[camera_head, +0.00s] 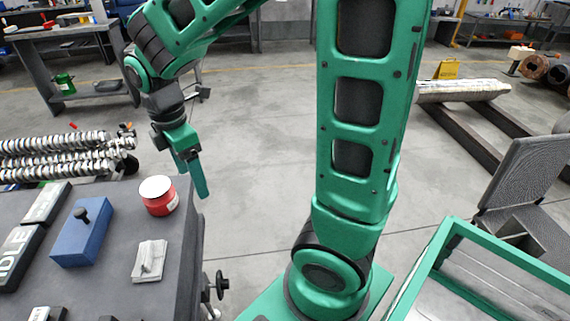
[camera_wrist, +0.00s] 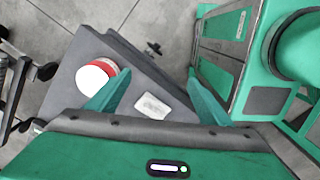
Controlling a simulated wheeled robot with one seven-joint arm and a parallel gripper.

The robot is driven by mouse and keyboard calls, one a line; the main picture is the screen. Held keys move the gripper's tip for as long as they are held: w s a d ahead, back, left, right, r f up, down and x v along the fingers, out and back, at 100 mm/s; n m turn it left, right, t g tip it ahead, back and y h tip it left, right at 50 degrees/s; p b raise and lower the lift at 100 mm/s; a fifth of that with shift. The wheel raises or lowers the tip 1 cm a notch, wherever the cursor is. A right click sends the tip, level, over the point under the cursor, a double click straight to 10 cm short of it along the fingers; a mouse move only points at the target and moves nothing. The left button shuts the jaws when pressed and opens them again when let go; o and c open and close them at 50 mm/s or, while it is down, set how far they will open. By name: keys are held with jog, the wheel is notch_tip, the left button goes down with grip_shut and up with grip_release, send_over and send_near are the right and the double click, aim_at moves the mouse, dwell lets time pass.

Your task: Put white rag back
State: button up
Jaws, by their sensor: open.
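The white rag (camera_head: 149,260) lies folded and flat on the dark grey table top (camera_head: 110,220), near the table's right edge. In the wrist view the rag (camera_wrist: 152,106) shows between my two fingers, on the table below. My gripper (camera_head: 196,178) hangs above and beyond the red can, near the table's far right corner, apart from the rag. In the wrist view my gripper (camera_wrist: 160,95) has its green fingers spread wide with nothing between them.
A red can with a white lid (camera_head: 158,195) stands beyond the rag. A blue block with a black knob (camera_head: 82,230) lies left of it. A handwheel (camera_head: 216,285) sticks out from the table's right side. A green-framed bin (camera_head: 450,235) stands at right.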

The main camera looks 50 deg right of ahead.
jog(key=s+d+r+m, duration=0.2)
jog(key=s+d+m, duration=1.5)
jog(key=m, duration=0.6)
jog(key=shift+s+d+r+y, duration=0.3)
jog(key=shift+s+d+r, duration=0.1)
jog(key=shift+s, duration=0.7)
jog(key=shift+w+f, duration=0.25)
jog(key=shift+w, duration=0.3)
